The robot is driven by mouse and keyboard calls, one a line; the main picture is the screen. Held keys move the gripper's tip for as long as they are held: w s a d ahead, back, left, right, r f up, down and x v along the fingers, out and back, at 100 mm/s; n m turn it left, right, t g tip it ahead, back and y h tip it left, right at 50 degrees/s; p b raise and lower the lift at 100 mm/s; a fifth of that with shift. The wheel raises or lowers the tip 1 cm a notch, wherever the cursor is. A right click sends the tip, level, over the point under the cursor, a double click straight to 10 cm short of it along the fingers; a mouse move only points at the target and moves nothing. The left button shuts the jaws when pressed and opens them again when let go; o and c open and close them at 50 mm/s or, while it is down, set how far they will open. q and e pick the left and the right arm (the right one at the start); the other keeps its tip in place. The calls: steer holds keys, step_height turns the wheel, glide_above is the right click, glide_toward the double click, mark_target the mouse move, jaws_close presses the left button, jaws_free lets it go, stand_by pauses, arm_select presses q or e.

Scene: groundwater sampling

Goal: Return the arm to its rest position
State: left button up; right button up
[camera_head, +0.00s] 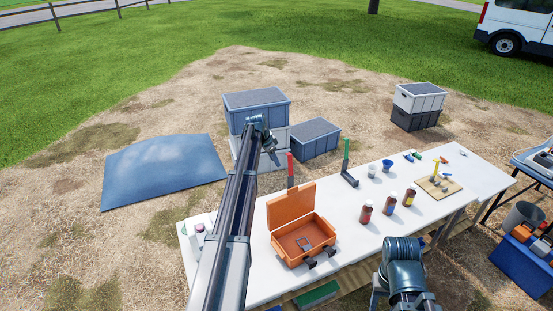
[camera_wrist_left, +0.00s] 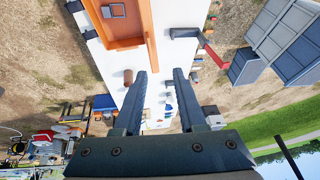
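My left arm reaches from the bottom of the head view up over the left part of the white table (camera_head: 345,233). Its gripper (camera_head: 271,152) is small at the far end, above the table's back edge and in front of the stacked crates. In the left wrist view the two fingers (camera_wrist_left: 159,72) stand apart with nothing between them, so this gripper is open and empty. Part of my right arm shows at the bottom right of the head view. I cannot make out its gripper there.
An open orange case (camera_head: 304,240) stands on the table near my left arm. Stacked crates (camera_head: 259,113) stand behind the table.

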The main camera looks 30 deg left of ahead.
arm_select(q)
steer(key=shift+p+v, duration=0.3)
steer(key=shift+v, duration=0.45)
arm_select(e)
steer(key=shift+r, duration=0.7)
arm_select(q)
steer(key=shift+f, duration=0.1)
arm_select(e)
steer(key=shift+f, duration=0.1)
arm_select(q)
steer(key=s+d+f+g+b, duration=0.1)
steer(key=s+d+f+b, duration=0.35)
steer(key=d, duration=0.55)
steer(key=s+d+f+g+b, duration=0.1)
steer(key=s+d+f+b, duration=0.4)
steer(key=d, duration=0.4)
steer(key=s+d+f+g+b, duration=0.1)
steer(key=s+d+f+b, duration=0.35)
steer(key=s+d, duration=0.4)
steer(key=s+d+f+n+g+y+b, duration=0.1)
steer(key=s+d+f+b, duration=0.4)
steer(key=s, duration=0.6)
steer(key=s+d+f+n+y+b, duration=0.1)
steer(key=s+d+f+b, duration=0.4)
steer(key=s+d, duration=0.4)
steer(key=shift+s+f+n+g+y, duration=0.3)
steer(key=shift+s+f+g+y, duration=0.1)
steer(key=shift+s+f, duration=0.45)
arm_select(e)
step_height(320, 180, down, 24)
